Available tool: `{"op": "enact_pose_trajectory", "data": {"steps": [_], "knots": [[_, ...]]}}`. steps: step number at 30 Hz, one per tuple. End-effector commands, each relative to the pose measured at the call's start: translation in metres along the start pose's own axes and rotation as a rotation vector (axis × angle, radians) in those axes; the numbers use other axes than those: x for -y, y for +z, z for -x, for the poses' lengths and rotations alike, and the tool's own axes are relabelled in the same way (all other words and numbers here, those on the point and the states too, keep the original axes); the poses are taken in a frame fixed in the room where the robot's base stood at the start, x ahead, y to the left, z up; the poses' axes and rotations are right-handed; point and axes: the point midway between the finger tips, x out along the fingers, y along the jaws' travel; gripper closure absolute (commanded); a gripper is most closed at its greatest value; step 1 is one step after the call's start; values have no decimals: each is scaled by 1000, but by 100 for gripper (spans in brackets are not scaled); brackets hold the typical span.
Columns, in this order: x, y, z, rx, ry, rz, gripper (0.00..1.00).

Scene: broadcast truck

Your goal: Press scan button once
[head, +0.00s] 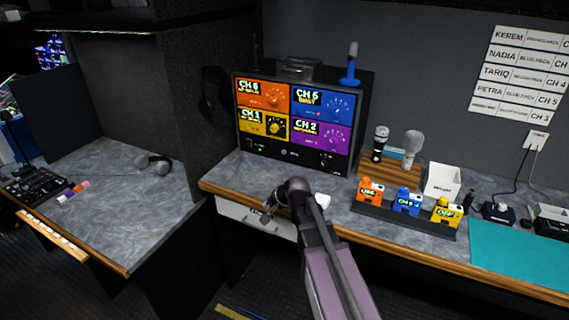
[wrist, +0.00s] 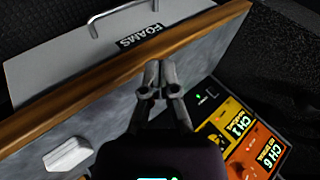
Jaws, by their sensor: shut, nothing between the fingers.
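The receiver rack (head: 295,120) stands on the counter with orange, blue, yellow and purple panels. Its black lower strip (head: 288,153) carries small controls and a green light. I cannot read which one is the scan button. The rack also shows sideways in the wrist view (wrist: 240,138), with the green-lit corner of the strip nearest the fingers. My gripper (head: 267,212) is in front of and below the rack's left part, near the counter's front edge, apart from the rack. In the wrist view my gripper (wrist: 159,76) is shut and empty.
A drawer labelled FOAMS (wrist: 115,50) lies under the counter's wooden edge. A white block (wrist: 68,153) rests on the counter. Orange, blue and yellow packs (head: 407,201) stand in a dark tray to the right, near two microphones (head: 411,147). A teal mat (head: 520,255) lies farther right.

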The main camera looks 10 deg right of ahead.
Motion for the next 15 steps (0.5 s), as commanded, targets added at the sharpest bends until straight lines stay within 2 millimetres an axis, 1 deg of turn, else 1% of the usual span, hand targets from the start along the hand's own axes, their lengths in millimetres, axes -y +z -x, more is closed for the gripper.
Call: {"op": "enact_pose_trajectory", "data": {"steps": [1,3,5,9,12,15], "knots": [[4,-14,-24,-33,-62,-72,100],[17,-31,-39,-78,-156,-187,100],[26,-47,-50,-112,-236,-288,100],[43,-86,-73,-181,-423,-536,100],[50,-114,-85,-219,-552,-715,100],[52,-140,-94,-248,-666,-881,100]]}}
